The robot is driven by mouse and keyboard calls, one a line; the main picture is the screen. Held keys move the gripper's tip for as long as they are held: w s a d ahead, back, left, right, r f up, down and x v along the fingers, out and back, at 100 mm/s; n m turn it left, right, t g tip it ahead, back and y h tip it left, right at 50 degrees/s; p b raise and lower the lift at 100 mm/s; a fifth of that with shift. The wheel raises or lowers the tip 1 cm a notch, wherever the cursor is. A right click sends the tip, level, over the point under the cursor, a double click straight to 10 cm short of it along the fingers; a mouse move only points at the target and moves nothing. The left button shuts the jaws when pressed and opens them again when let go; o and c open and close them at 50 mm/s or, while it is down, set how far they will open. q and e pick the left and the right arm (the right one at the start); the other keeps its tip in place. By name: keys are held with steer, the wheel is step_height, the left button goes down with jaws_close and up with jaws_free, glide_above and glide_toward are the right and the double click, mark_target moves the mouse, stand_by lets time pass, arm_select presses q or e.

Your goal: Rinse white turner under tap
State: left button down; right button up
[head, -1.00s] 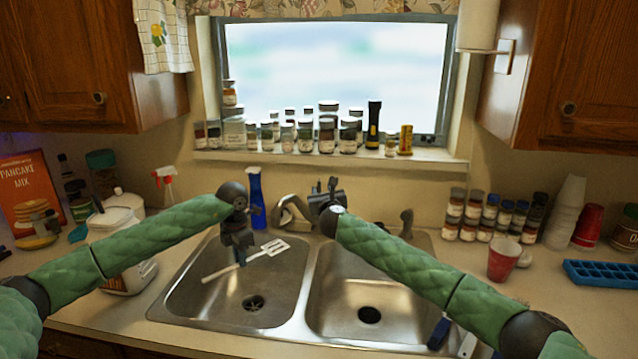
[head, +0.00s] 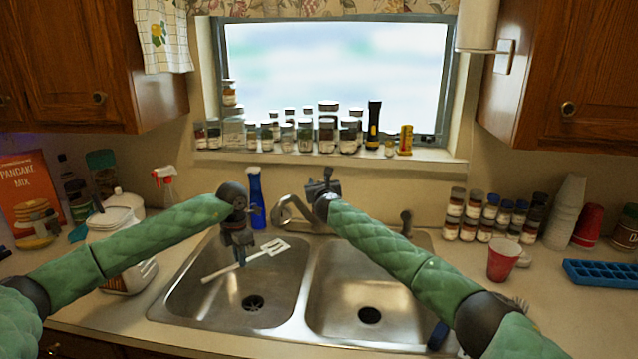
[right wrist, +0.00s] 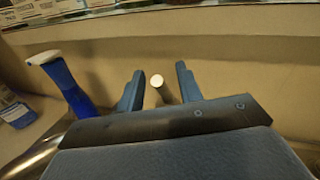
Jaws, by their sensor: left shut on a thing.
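The white turner (head: 274,247) is held over the left basin (head: 190,300), its slotted head to the right and its handle to the lower left. My left gripper (head: 240,261) is shut on its handle and points down. The tap (head: 284,205) stands behind the sink, its spout curving left; no water is visible. My right gripper (head: 326,182) is at the tap, just right of the spout. In the right wrist view its fingers (right wrist: 159,70) are spread apart around a pale round-ended post (right wrist: 157,81), likely the tap's lever, with gaps on both sides.
Several spice jars (head: 326,138) line the window sill. The right basin (head: 350,295) looks empty. A red cup (head: 503,260) and a blue ice tray (head: 603,273) sit on the right counter.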

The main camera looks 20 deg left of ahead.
steer(key=shift+c, duration=0.5)
jaws_close()
steer(key=shift+r, duration=0.1)
steer(key=shift+w+a+r+g+h, duration=0.15)
steer(key=shift+w+r+g+h, duration=0.05)
steer(key=shift+w+g, duration=0.2)
steer(key=shift+w+a+r+g+h, duration=0.15)
steer(key=shift+w+r+g+h, duration=0.1)
steer(key=shift+g, duration=0.25)
steer(key=shift+w, duration=0.1)
steer(key=shift+o, duration=0.5)
jaws_free()
steer(key=v, duration=1.2)
